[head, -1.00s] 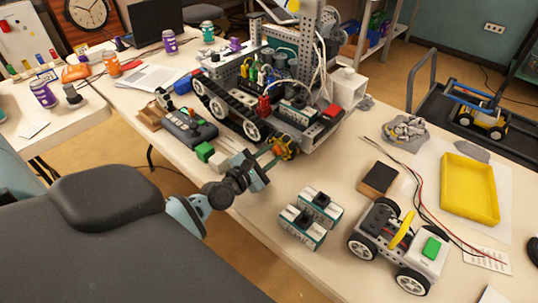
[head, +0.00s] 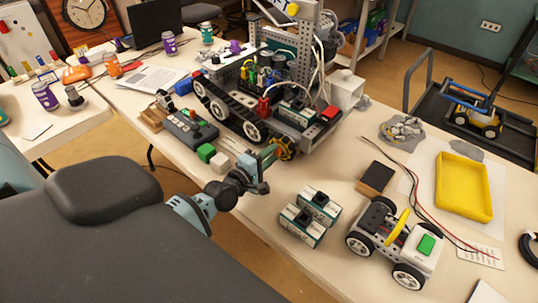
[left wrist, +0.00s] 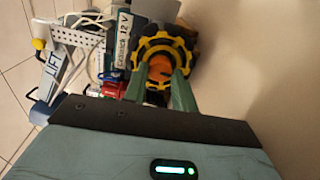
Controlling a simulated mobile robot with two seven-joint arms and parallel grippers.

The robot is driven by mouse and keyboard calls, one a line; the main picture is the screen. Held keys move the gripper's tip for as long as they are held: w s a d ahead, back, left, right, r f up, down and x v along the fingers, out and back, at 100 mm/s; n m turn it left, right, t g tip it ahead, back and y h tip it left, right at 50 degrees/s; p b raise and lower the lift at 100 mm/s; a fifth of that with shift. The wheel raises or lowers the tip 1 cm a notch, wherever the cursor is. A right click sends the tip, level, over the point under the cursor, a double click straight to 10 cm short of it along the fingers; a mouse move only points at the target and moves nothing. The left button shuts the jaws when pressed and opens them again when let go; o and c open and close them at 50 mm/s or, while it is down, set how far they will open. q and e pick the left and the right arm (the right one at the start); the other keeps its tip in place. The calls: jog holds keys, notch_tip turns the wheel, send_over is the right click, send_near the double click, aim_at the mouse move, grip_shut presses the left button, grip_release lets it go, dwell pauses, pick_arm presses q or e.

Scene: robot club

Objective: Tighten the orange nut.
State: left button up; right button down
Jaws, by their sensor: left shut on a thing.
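The orange nut (left wrist: 160,70) sits at the hub of a black and yellow wheel (left wrist: 163,50) in the left wrist view. In the head view the wheel (head: 285,148) is at the front corner of the large tracked robot (head: 283,100), and the nut is hidden behind my fingers. My left gripper (head: 271,155) reaches in from the left, with its green fingertips at the wheel. In the left wrist view its fingers (left wrist: 160,82) stand on either side of the nut and are shut on it. My right gripper is in neither view.
Two battery packs (head: 310,216) and a small white-wheeled car (head: 396,243) stand in front of the wheel on the table. A controller (head: 190,130) and a green block (head: 206,152) lie left of my gripper. A yellow tray (head: 465,187) is at the right.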

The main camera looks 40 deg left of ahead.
pick_arm(q)
jog(key=shift+m, duration=0.6)
jog(key=o, duration=1)
jog(key=shift+s+a+r, duration=0.1)
jog(key=shift+s+a, duration=0.05)
jog(key=shift+s, duration=1.8)
jog(key=shift+s+a+r, duration=0.1)
jog(key=shift+s+a, duration=0.05)
jog(key=shift+s, duration=1.8)
jog(key=shift+f, duration=0.1)
